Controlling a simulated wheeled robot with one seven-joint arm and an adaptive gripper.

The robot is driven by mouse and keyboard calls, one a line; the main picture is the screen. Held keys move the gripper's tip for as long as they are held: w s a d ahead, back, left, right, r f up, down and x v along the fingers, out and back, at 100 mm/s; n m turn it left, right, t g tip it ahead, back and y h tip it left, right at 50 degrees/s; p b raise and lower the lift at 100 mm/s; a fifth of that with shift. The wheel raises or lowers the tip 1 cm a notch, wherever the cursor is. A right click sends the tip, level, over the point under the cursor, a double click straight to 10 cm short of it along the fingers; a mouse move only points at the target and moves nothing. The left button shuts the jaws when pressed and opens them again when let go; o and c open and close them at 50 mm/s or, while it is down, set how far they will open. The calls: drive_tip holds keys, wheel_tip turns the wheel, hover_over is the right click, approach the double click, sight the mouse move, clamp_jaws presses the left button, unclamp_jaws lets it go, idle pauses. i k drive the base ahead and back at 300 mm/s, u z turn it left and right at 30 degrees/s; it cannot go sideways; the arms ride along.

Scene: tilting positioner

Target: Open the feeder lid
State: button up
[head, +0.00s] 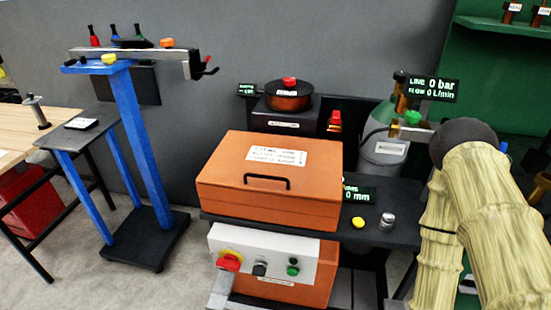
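The orange feeder box (225,205) sits on a dark shelf in the middle of the head view. Its orange lid (220,160) is shut, lying flat across the top, with a white label (277,157) whose text is too small to read. A black bar handle (267,180) is on the upper front of the box. My arm, in a tan cover, is at the right, apart from the box. My gripper is not in view.
A control panel (262,282) with red, black and green knobs is below the box. A yellow button (358,222) and a metal knob (387,221) are on the shelf (405,195) to its right. A gas cylinder (385,148) stands behind. A blue stand (140,140) is at left.

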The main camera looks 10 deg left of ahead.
sight(309, 168)
drive_tip(key=u, duration=0.3)
drive_tip(key=k, duration=0.95)
drive_tip(key=u, duration=1)
drive_tip(key=i, duration=0.95)
drive_tip(key=z, duration=0.9)
drive_tip(key=i, duration=0.6)
drive_tip(key=z, duration=0.4)
